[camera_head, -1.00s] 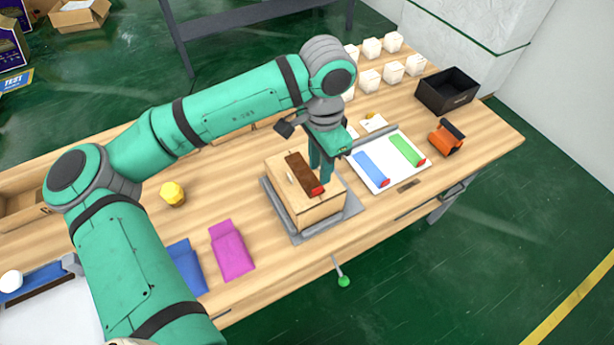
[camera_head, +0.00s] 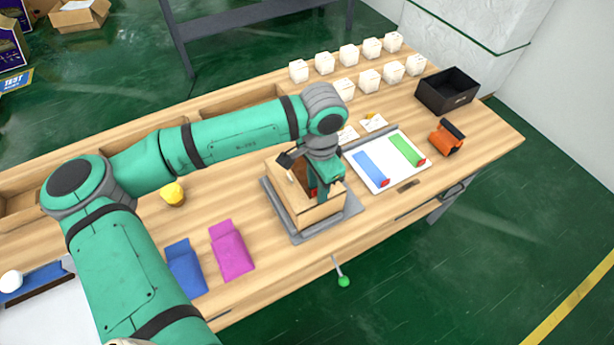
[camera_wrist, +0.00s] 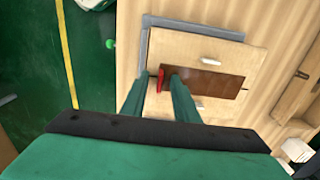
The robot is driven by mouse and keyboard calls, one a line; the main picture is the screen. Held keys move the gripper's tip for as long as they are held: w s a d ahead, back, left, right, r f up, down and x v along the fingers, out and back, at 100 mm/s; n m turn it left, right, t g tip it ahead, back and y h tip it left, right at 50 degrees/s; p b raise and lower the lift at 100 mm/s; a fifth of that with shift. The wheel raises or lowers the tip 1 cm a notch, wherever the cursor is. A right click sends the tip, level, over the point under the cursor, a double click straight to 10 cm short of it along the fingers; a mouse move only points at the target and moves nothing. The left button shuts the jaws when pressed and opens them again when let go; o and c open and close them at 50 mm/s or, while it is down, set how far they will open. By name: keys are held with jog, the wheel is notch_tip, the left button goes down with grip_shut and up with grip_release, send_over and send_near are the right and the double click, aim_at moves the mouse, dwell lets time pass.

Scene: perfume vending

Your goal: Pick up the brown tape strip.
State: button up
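The brown tape strip (camera_wrist: 212,82) lies flat on top of a light wooden box (camera_wrist: 195,47), with a red end piece (camera_wrist: 160,79). In the head view my gripper hides most of the strip, and the box (camera_head: 327,210) sits on a grey tray (camera_head: 298,238). My gripper (camera_head: 320,197) is low over the front part of the box. In the wrist view its two fingers (camera_wrist: 158,84) are apart, one on each side of the red end. I cannot tell whether they touch the strip.
A white board (camera_head: 376,187) with blue (camera_head: 370,168) and green (camera_head: 406,151) strips lies to the right. Magenta (camera_head: 231,249) and blue (camera_head: 187,268) pieces lie to the left. An orange tape dispenser (camera_head: 446,139) and black bin (camera_head: 446,91) stand farther right.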

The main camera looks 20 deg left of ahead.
grip_shut()
jog(key=shift+r, duration=0.1)
jog(key=shift+r, duration=0.55)
jog(key=s+d+r, duration=0.4)
jog(key=d+r, duration=0.1)
jog(key=r, duration=0.3)
jog(key=s+d+r, duration=0.4)
jog(key=d+r, duration=0.2)
jog(key=r, duration=0.2)
jog(key=shift+d+r, duration=0.3)
jog(key=shift+r, duration=0.05)
dwell(0.5)
